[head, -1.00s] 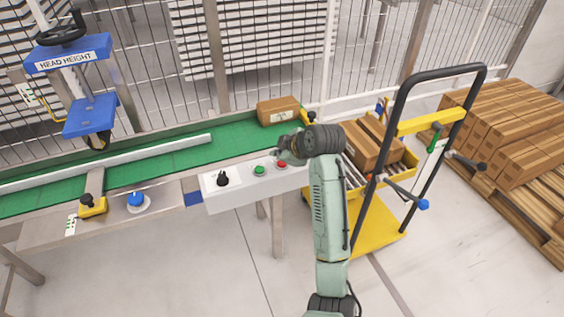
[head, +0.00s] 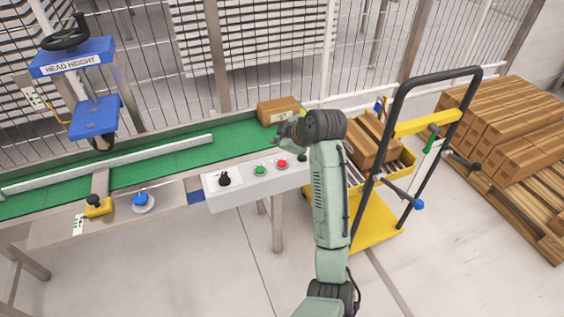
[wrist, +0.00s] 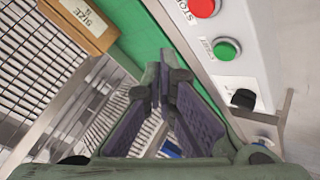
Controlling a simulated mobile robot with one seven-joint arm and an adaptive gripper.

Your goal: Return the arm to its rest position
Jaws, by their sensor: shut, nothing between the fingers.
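My arm (head: 328,195) rises from the bottom of the head view and bends at a dark wrist joint. My gripper (head: 287,130) is at its end, just above the green conveyor belt (head: 165,168) and behind the control box (head: 255,182). In the wrist view the gripper's fingers (wrist: 167,95) come together at their tips, with nothing between them. The red button (wrist: 202,8) and the green button (wrist: 226,48) lie to the right of the fingers, apart from them. In the head view most of the gripper is small and partly hidden by the wrist.
A cardboard box (head: 278,110) sits on the belt just beyond my gripper; it also shows in the wrist view (wrist: 80,25). A yellow cart (head: 375,230) with boxes stands to the right. A wire fence (head: 270,60) runs behind. The floor in front is free.

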